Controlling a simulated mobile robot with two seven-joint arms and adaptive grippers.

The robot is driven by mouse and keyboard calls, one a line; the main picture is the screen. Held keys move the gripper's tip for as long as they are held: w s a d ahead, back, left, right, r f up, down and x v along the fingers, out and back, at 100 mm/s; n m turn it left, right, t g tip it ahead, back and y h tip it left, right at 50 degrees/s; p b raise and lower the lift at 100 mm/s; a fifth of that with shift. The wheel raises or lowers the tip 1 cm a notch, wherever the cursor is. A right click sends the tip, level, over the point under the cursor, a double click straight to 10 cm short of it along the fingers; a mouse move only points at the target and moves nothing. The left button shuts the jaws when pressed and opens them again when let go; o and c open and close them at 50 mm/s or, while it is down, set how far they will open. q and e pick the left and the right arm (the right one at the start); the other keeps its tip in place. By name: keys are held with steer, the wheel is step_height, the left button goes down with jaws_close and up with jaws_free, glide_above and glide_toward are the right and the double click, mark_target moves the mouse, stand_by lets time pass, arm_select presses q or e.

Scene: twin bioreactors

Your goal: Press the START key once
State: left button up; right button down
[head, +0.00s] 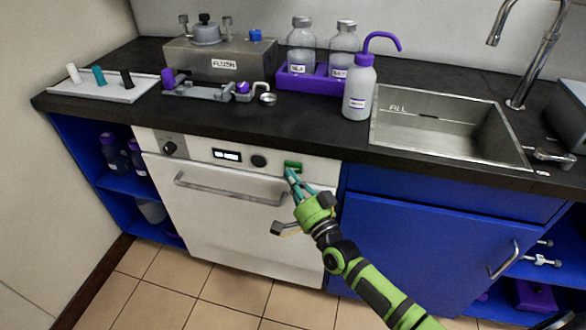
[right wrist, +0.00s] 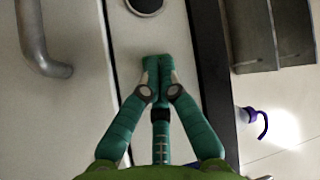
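The green START key (head: 293,165) is on the white front panel of the built-in appliance (head: 225,215), right of a round dark knob; I cannot read its lettering. My right gripper (head: 291,176) has its teal fingertips just in front of and below this key in the head view. In the right wrist view the fingertips (right wrist: 158,66) are together with nothing seen between them, over the pale panel. My left gripper is in neither view.
The appliance's bar handle (head: 230,188) runs below the panel, left of the gripper. The dark worktop edge (head: 250,135) overhangs above. A purple-topped wash bottle (head: 359,90), sink (head: 450,125) and FLUSH unit (head: 220,60) are on the worktop. The floor in front looks clear.

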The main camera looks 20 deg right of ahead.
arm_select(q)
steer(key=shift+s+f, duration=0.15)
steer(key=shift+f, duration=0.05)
arm_select(e)
steer(key=shift+w+d, duration=0.25)
steer(key=shift+w, duration=0.05)
stand_by(0.4)
steer(key=shift+r, duration=0.1)
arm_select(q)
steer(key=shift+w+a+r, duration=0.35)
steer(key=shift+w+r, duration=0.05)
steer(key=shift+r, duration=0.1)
arm_select(e)
steer(key=shift+s+a, duration=0.5)
steer(key=shift+s, duration=0.15)
arm_select(q)
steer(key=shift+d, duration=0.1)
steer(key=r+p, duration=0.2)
steer(key=p, duration=0.1)
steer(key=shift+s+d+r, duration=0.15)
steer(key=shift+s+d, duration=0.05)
arm_select(e)
steer(key=s+a, duration=0.2)
steer(key=s, duration=0.2)
steer(key=shift+s+a, duration=0.1)
steer(key=shift+a, duration=0.3)
